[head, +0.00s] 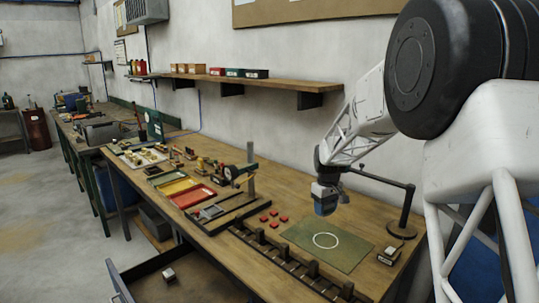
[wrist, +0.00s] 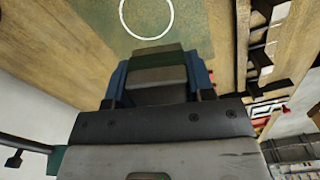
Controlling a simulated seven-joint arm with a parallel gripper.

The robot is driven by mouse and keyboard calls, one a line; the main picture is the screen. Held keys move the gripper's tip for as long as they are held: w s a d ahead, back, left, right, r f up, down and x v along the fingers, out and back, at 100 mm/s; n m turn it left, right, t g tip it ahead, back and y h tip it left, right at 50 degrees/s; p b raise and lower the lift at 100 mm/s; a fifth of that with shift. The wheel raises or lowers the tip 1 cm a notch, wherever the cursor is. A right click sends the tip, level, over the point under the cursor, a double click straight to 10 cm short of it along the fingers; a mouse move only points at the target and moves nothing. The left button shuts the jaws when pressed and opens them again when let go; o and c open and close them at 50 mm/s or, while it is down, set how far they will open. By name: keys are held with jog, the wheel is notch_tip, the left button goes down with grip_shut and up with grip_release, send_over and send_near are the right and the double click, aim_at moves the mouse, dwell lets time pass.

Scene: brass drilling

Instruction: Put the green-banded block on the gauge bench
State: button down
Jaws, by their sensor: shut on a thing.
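My gripper (head: 325,204) hangs above the wooden bench (head: 222,243), near the back edge of a green mat with a white ring. In the wrist view its blue fingers (wrist: 158,82) are shut on a grey block with a dark green band (wrist: 159,76). In the head view the fingers hide most of the block. The green mat (head: 348,256) lies flat, and its ring is empty. The mat also shows in the wrist view (wrist: 195,25), beyond the block. The block appears held clear of the bench. I cannot tell its exact height.
Several small red pieces (head: 271,216) lie left of the mat. A slotted dark rail (head: 285,262) runs along the front. A small pale-topped block (head: 390,252) and a black stand (head: 402,230) are at right. Trays (head: 192,196) and a gauge column (head: 251,180) stand farther left.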

jog(key=w+a+r+m, duration=0.1)
jog(key=w+r+m, duration=0.3)
jog(key=w+m, duration=0.2)
jog(key=shift+r, duration=0.25)
jog(key=shift+s, duration=0.1)
dwell(0.4)
jog(key=m, duration=0.5)
send_over(318, 253)
notch_tip(318, 253, down, 10)
jog(key=shift+f, duration=0.2)
jog(key=shift+f, duration=3.1)
jog(key=shift+f, duration=0.5)
jog(key=shift+c, duration=2)
grip_release()
notch_tip(318, 253, up, 8)
